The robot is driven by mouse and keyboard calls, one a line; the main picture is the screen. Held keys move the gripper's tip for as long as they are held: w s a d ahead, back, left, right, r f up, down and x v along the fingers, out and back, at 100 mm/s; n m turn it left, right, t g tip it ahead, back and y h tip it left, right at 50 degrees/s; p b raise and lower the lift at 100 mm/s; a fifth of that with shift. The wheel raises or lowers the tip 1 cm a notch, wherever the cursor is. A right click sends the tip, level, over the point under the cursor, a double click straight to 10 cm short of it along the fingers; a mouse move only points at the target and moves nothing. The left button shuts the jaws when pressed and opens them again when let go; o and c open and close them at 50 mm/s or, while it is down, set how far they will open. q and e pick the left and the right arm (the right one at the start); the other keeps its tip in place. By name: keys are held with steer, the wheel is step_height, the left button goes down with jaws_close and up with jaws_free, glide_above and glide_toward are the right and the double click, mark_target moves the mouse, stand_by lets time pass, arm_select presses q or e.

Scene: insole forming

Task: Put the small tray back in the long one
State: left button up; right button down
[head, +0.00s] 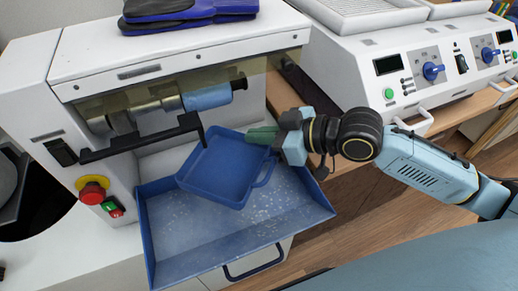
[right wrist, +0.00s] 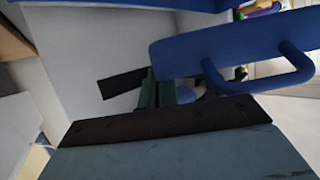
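The small blue tray (head: 222,170) is shallow and square, with a loop handle on its right side. It sits tilted over the back part of the long blue tray (head: 185,248), which hangs at the front of the white roller machine. My right gripper (head: 262,135) has its green fingers at the small tray's back right edge and looks shut on its wall. In the right wrist view the fingers (right wrist: 160,92) are close together, and the small tray's blue wall and handle (right wrist: 235,52) cross in front of their tips. Whether the small tray touches the long one is unclear. My left gripper is out of view.
The roller machine (head: 60,85) stands behind, with a black bar (head: 140,138) close to the small tray's left corner and a red stop button (head: 92,190). Blue insoles (head: 185,12) lie on top. A white machine with blue knobs (head: 400,60) stands at the right.

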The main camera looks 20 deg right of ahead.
mark_target(259, 148)
step_height(259, 148, down, 4)
steer(key=shift+f+b, duration=0.1)
steer(key=shift+b, duration=0.2)
steer(key=shift+w+f, duration=0.2)
steer(key=shift+f, duration=0.2)
steer(key=shift+f, duration=0.6)
steer(key=c, duration=1.7)
jaws_free()
